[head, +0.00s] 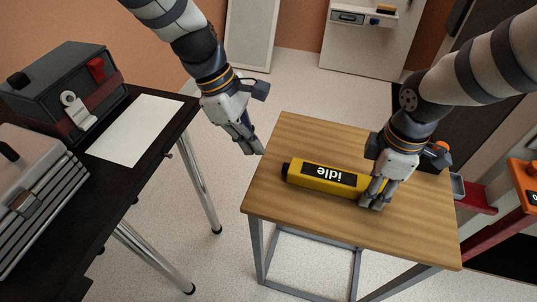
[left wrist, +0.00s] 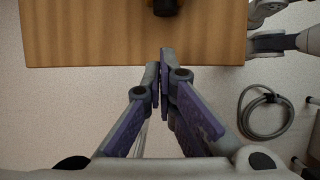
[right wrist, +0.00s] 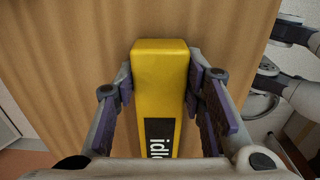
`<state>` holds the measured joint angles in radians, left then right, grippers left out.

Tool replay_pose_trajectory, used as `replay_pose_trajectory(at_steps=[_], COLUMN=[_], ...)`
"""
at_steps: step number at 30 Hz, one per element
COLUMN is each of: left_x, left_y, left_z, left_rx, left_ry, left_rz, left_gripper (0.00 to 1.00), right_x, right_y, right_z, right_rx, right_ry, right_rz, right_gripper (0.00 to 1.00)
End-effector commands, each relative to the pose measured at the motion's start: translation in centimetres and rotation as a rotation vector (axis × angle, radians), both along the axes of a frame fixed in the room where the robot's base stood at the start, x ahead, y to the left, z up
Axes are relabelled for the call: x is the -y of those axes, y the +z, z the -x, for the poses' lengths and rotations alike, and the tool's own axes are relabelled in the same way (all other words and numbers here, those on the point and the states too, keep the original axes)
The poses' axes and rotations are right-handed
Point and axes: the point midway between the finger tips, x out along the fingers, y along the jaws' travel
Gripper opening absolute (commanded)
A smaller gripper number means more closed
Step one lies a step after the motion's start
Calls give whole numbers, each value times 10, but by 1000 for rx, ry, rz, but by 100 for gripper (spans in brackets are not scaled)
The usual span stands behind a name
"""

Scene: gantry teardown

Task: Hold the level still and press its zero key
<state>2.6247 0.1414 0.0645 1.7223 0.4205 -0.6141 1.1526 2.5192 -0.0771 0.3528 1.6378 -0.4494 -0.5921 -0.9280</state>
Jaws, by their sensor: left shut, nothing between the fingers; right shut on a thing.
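The level is a yellow bar (head: 310,174) with a black end and a black display reading "idle", upside down in the head view. It lies on the small wooden table (head: 290,130). My right gripper (head: 373,203) is shut on the level near its right end; in the right wrist view the yellow body (right wrist: 160,85) sits between the fingers. My left gripper (head: 254,151) is shut and empty, off the table's left edge and apart from the level's black end. In the left wrist view its fingertips (left wrist: 165,58) meet beside the table edge. I cannot make out a zero key.
A dark table (head: 160,178) at the left holds a dark case (head: 45,85), a grey case (head: 30,200) and a white sheet (head: 135,130). A red and orange frame (head: 500,215) stands at the right. A cable (left wrist: 265,115) lies coiled on the floor.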

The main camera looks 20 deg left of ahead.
Motion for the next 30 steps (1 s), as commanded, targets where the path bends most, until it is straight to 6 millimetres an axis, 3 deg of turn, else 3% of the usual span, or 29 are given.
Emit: replay_pose_trajectory(at_steps=[3, 9, 20, 21, 23, 24, 30], left_x=[-11, -22, -25, -25, -25, -25, -25], left_y=[25, 53, 60, 60, 60, 60, 60], left_z=[-1, 0, 0, 0, 0, 0, 0], left_rx=[3, -1, -2, -2, -2, -2, -1], left_ry=[1, 2, 1, 1, 1, 1, 2], left_rz=[-1, -1, -2, -2, -2, -2, -2], left_gripper=[0, 0, 0, 0, 0, 0, 0], right_x=[1, 2, 2, 2, 2, 2, 2], right_y=[-1, -1, -1, -1, -1, -1, 0], right_z=[0, 0, 0, 0, 0, 0, 0], right_rx=[-2, -3, -2, -2, -2, -2, -2], right_ry=[-1, -1, -2, -2, -2, -2, -2], right_rz=[1, 3, 4, 4, 4, 4, 4], right_gripper=[2, 1, 1, 42, 55, 60, 60])
